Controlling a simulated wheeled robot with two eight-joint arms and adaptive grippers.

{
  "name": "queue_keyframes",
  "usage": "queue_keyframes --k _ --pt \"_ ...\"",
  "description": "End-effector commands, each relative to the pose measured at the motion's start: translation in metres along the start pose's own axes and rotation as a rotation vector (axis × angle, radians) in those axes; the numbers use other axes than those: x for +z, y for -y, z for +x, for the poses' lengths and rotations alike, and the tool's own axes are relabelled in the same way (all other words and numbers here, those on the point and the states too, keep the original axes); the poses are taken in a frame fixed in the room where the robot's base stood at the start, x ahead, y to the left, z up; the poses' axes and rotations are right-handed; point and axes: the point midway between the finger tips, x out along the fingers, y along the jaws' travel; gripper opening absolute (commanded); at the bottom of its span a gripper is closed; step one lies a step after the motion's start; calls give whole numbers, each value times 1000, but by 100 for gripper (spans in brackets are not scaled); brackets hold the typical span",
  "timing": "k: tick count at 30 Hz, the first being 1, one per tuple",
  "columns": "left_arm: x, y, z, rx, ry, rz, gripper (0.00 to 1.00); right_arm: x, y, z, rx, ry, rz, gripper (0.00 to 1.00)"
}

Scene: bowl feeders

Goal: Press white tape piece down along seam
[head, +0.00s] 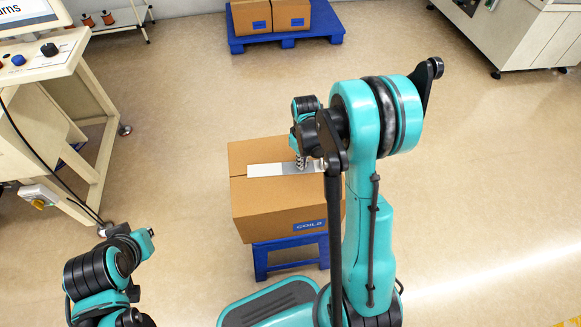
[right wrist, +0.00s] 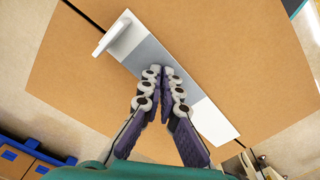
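The cardboard box (head: 285,205) has a white tape piece (head: 266,169) lying across its top along the seam. In the right wrist view, the tape (right wrist: 217,122) is white at the lower right and grey in the middle. Its upper-left end (right wrist: 112,34) is white and stands bent up from the box top. My right gripper (head: 301,163) is over the grey stretch. Its fingertips (right wrist: 160,72) are together, with nothing seen between them, and appear to touch the tape. My right arm hides part of the box in the head view. My left gripper is not visible; only left arm links show.
The box stands on a blue stool (head: 262,257). A blue pallet (head: 285,38) with cartons (head: 290,14) lies behind. A workbench (head: 55,60) stands at the left and a pale machine (head: 520,38) at the upper right. The floor between is clear.

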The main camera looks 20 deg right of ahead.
Motion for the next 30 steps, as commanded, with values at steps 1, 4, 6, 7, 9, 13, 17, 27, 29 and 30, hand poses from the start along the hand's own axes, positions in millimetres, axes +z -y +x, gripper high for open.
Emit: queue_keyframes --k 1,4,6,7,9,13,17,27,29,30 --pt "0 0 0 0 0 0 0 4 -5 1 5 4 4 0" --pt "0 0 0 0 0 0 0 7 -10 0 5 4 3 0" --pt "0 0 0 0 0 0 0 8 -11 0 5 4 3 0" --pt "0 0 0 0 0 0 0 8 -11 0 4 4 2 0" --pt "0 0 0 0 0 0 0 7 -9 0 4 3 1 0" --pt "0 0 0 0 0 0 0 2 -3 -1 3 2 -1 0" --pt "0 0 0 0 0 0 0 -4 6 -2 3 2 -2 0" --pt "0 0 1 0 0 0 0 -11 16 -2 2 1 -1 0" --pt "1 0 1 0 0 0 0 -13 19 -2 2 1 -2 0" --pt "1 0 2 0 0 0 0 -15 21 -1 2 1 -3 0"
